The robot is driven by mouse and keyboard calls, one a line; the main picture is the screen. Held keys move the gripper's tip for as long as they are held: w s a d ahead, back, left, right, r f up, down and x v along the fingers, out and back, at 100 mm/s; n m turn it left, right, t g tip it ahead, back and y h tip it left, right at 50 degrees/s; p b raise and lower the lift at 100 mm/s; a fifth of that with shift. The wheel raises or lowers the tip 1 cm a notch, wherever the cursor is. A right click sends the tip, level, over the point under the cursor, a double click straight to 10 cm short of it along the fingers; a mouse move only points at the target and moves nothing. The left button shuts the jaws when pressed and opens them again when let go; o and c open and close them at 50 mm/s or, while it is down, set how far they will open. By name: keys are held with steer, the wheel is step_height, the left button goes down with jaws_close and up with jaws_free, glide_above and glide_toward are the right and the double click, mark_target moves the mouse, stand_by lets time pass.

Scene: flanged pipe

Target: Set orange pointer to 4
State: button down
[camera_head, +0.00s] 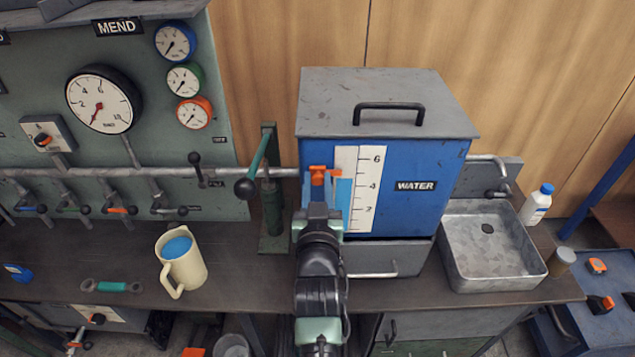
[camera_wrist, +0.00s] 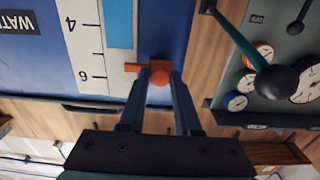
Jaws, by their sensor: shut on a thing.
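The orange pointer (camera_head: 318,174) sits on the left side of the white level scale (camera_head: 369,165) on the blue WATER tank (camera_head: 425,205). In the wrist view the pointer (camera_wrist: 159,94) has its tip toward the scale (camera_wrist: 88,45), between the 4 and the 6 and nearer the 6. My gripper (camera_wrist: 160,80) is shut on the pointer, one finger on each side. In the head view my gripper (camera_head: 318,200) is just below the pointer and hides part of it. A light blue strip (camera_head: 343,205) runs along the scale and ends below the pointer's tip.
A pump with a green lever and black knob (camera_head: 246,188) stands just left of my gripper. A cream jug (camera_head: 181,262) is on the bench at left. A metal sink (camera_head: 490,255) and a white bottle (camera_head: 537,204) are at right.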

step_height(320, 180, down, 5)
steer(key=b, duration=0.3)
steer(key=c, duration=0.6)
jaws_free()
steer(key=shift+r, duration=0.1)
steer(key=shift+c, duration=0.2)
steer(key=shift+s, duration=0.15)
steer(key=s, duration=1.2)
steer(key=shift+s+b, duration=0.35)
steer(key=shift+b, duration=0.1)
steer(key=shift+r, duration=0.1)
